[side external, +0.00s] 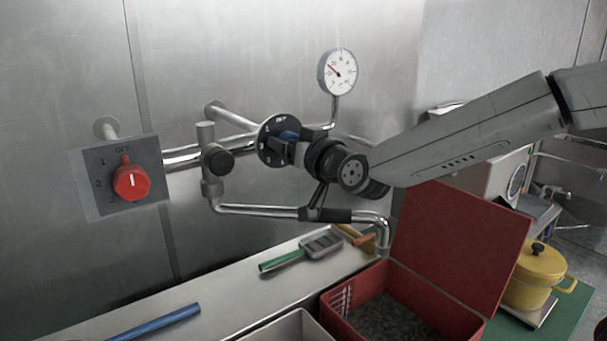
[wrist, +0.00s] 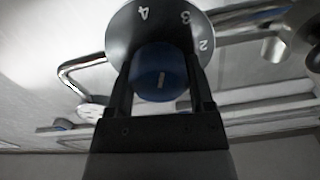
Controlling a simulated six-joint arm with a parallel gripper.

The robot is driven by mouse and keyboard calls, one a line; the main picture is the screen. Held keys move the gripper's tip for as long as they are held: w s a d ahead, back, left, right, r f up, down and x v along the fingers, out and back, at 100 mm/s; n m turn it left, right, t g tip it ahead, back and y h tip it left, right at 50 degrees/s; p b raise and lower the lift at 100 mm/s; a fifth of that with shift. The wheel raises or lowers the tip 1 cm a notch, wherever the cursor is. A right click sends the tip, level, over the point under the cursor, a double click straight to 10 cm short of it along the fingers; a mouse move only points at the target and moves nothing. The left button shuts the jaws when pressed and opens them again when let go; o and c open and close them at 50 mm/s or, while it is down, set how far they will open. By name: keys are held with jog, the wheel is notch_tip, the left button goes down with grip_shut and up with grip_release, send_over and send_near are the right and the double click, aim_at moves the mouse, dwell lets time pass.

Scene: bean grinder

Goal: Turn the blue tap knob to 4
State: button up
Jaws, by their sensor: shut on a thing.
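The blue tap knob (side external: 289,135) sits on a round dark dial plate (side external: 270,127) on the wall pipe. In the wrist view the knob (wrist: 158,72) shows a short pale mark, close to upright and leaning slightly right at its top. The dial plate (wrist: 122,35) carries a 4 at upper left of the knob, a 3 at upper right and a 2 at right. Which end of the mark is the pointer, I cannot tell. My gripper (side external: 293,148) is shut on the knob, with one finger on either side in the wrist view (wrist: 160,85).
A red knob (side external: 131,181) on a grey panel is at the left. A pressure gauge (side external: 337,72) stands above the pipe. Below are a spout (side external: 381,232), an open red box (side external: 458,255), a green-handled scoop (side external: 285,260) and a yellow pot (side external: 535,275). The wall behind is close.

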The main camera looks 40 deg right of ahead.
dwell(0.3)
jog(key=o, duration=1.2)
jog(key=shift+o, duration=0.2)
jog(key=shift+s, duration=0.1)
jog(key=s, duration=0.7)
jog(key=shift+s, duration=0.3)
